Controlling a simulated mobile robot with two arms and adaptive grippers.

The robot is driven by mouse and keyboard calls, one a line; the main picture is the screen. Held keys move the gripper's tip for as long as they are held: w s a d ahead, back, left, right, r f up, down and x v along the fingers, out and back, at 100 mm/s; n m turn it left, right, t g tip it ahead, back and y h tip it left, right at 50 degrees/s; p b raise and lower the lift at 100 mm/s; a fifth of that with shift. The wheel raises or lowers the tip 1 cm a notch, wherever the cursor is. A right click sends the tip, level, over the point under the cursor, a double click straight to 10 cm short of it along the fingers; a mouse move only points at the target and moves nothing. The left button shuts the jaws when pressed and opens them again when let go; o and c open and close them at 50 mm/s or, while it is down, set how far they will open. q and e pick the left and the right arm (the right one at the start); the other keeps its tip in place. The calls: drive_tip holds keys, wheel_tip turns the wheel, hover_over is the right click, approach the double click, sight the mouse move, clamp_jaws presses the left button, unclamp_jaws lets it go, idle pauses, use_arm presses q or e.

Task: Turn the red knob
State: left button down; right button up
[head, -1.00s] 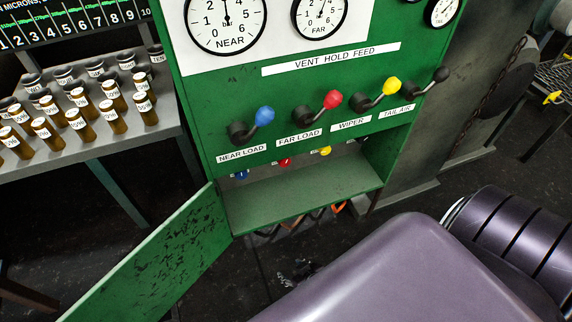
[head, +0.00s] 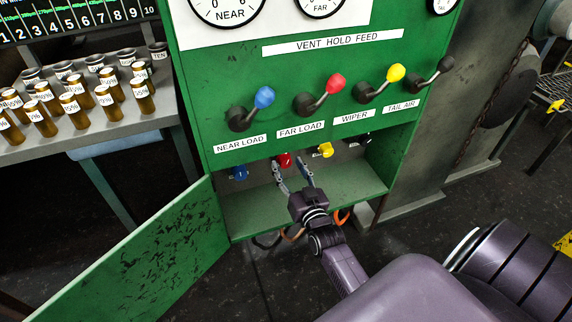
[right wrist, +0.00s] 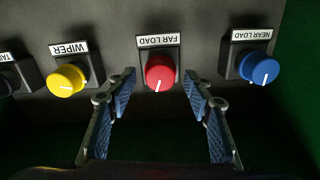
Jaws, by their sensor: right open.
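The red knob (head: 284,160) is on the back panel inside the open lower compartment of the green cabinet, partly behind my right gripper in the head view. In the right wrist view the red knob (right wrist: 160,72) sits under an upside-down FAR LOAD label, its white mark pointing down. My right gripper (head: 289,167) is open, its fingers reaching into the compartment toward the red knob. In the right wrist view the fingers (right wrist: 163,92) lie either side of the knob's lower area, with nothing between them. Whether they overlap the knob in depth is unclear. My left gripper is out of view.
A blue knob (right wrist: 259,67) and a yellow knob (right wrist: 67,80) flank the red one. Above the opening are levers with blue, red (head: 335,84), yellow and black ends. The compartment's green door (head: 150,260) hangs open at left. A table (head: 100,145) holds several brown bottles.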

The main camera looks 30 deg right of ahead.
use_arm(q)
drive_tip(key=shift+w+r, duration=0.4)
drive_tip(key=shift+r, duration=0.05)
use_arm(e)
drive_tip(key=shift+x, duration=1.15)
drive_tip(key=shift+a, duration=0.1)
drive_tip(key=c, duration=1.2)
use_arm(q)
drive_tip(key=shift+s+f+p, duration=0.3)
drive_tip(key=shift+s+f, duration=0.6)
use_arm(e)
drive_tip(key=shift+o, duration=0.2)
drive_tip(key=shift+m, duration=0.5)
